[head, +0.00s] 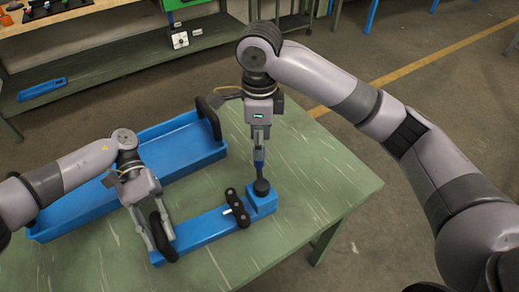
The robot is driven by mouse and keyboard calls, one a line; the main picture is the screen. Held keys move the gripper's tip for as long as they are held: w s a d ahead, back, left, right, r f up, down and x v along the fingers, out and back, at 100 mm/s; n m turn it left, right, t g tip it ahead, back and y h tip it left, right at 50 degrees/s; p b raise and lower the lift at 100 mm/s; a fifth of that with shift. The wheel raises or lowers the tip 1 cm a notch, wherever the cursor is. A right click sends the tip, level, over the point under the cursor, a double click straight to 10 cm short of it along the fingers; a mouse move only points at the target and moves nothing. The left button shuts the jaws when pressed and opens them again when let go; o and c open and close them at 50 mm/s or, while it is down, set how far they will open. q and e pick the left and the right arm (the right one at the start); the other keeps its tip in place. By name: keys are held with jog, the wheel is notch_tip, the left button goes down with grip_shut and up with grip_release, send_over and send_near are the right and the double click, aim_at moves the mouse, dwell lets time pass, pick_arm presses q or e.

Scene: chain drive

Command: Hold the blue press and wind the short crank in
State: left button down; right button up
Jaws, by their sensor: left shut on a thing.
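The blue press (205,231) lies on the green table as a long bar with a raised block at its right end. A black arched handle (164,238) stands at its left end. My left gripper (160,245) is shut on this handle. A small black crank-like piece (237,207) with rounded ends and a pale pin stands at the bar's right part. A round black knob (261,187) sits on the block. My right gripper (259,170) points straight down at the knob; its fingers look close together, and I cannot tell whether they grip anything.
A long blue tray (180,180) with a black end handle lies behind the press. The green table (325,185) is clear to the right and in front. A shelf (110,68) with a blue item and a green box stands at the back.

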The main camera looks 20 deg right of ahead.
jog(key=shift+r, duration=1.35)
